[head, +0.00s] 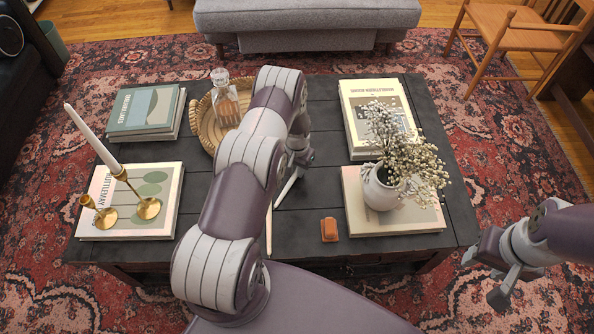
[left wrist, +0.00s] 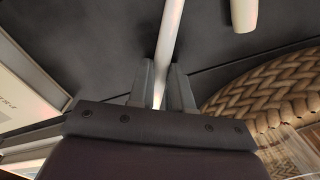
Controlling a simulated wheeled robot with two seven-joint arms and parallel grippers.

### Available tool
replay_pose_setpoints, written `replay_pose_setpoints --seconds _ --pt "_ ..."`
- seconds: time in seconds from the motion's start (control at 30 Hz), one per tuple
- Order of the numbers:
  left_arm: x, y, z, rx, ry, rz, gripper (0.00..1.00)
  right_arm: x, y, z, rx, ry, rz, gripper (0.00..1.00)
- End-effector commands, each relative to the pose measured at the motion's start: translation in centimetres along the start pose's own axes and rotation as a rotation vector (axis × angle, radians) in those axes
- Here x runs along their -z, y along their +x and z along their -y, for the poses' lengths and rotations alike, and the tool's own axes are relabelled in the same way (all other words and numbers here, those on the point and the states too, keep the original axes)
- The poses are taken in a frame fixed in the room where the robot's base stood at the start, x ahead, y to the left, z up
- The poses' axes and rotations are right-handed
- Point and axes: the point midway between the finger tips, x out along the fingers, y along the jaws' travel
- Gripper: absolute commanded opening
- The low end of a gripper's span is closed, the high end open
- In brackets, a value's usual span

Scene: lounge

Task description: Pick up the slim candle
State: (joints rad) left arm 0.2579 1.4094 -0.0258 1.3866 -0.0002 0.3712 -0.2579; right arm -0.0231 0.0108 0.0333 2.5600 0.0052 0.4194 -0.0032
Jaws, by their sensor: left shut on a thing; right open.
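The slim white candle (left wrist: 172,28) runs between the two fingers of my left gripper (left wrist: 167,88) in the left wrist view. My left gripper (head: 297,164) is shut on it over the middle of the dark table. In the head view a short piece of the candle (head: 287,188) shows below the fingers, slanting toward me. I cannot tell whether it touches the tabletop. My right gripper (head: 487,281) is open and empty, off the table's front right corner.
Another pale candle (head: 268,229) is partly hidden by my left arm. The dark table (head: 303,222) also bears a woven basket (head: 205,127) with a glass bottle, book stacks (head: 140,188), brass candle holders (head: 149,208), a flower vase (head: 380,188) and a small orange object (head: 329,230).

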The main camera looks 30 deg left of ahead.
Motion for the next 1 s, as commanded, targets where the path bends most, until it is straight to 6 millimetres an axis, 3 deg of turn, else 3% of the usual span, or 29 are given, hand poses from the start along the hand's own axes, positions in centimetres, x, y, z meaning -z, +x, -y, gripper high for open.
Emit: replay_pose_setpoints --seconds 0.17,0.37,0.8,0.9,1.0 --pt "0.1 -0.8 0.0 0.0 0.0 -0.001 0.0 0.0 -0.2 0.0 0.0 0.0 0.0 0.49" --pt "0.1 -4.1 0.0 0.001 0.0 -0.002 0.0 0.1 -0.8 0.0 0.0 0.0 0.0 0.49" --pt "-0.1 -9.9 -9.7 0.0 0.004 0.0 0.0 0.2 -1.7 0.0 0.0 0.0 0.0 0.49" --pt "-0.2 -10.7 -10.9 0.0 0.002 0.001 0.0 0.2 -1.7 0.0 0.0 0.0 0.0 0.49" --pt "-1.6 -10.9 -11.6 0.0 0.002 0.003 0.0 0.2 -1.8 0.0 0.0 0.0 0.0 0.49"
